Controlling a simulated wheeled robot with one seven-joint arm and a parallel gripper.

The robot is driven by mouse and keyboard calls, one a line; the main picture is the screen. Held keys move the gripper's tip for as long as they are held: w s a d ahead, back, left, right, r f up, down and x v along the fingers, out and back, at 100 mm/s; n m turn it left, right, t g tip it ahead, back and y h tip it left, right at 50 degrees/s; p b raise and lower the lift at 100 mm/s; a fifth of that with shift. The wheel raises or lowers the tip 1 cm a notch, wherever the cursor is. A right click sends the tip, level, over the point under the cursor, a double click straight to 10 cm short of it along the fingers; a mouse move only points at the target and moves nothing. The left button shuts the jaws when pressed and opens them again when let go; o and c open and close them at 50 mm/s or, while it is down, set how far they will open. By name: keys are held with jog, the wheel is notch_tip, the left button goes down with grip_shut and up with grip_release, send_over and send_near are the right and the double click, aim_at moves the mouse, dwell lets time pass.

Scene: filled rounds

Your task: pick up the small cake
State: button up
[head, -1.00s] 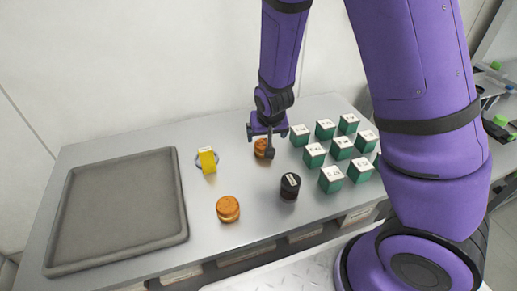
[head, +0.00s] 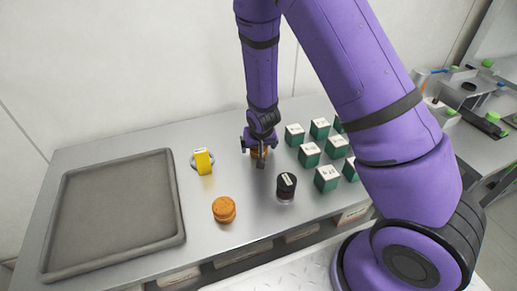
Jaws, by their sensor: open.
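A small round orange-brown cake (head: 254,154) sits on the steel table, mostly hidden behind my gripper. A second small orange-brown cake (head: 224,209) stands in the open nearer the front edge, with nothing touching it. My gripper (head: 253,157) points down at the first cake, its jaws open and a finger in front of it. I cannot tell whether the fingers touch the cake.
A dark jar (head: 286,187) stands front right of my gripper. Several green boxes with white tops (head: 309,155) stand close on the right. A yellow item (head: 202,161) is to the left. A large grey tray (head: 181,218) fills the table's left side.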

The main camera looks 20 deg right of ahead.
jog(key=shift+f, duration=0.15)
jog(key=c, duration=0.7)
jog(key=shift+c, duration=0.2)
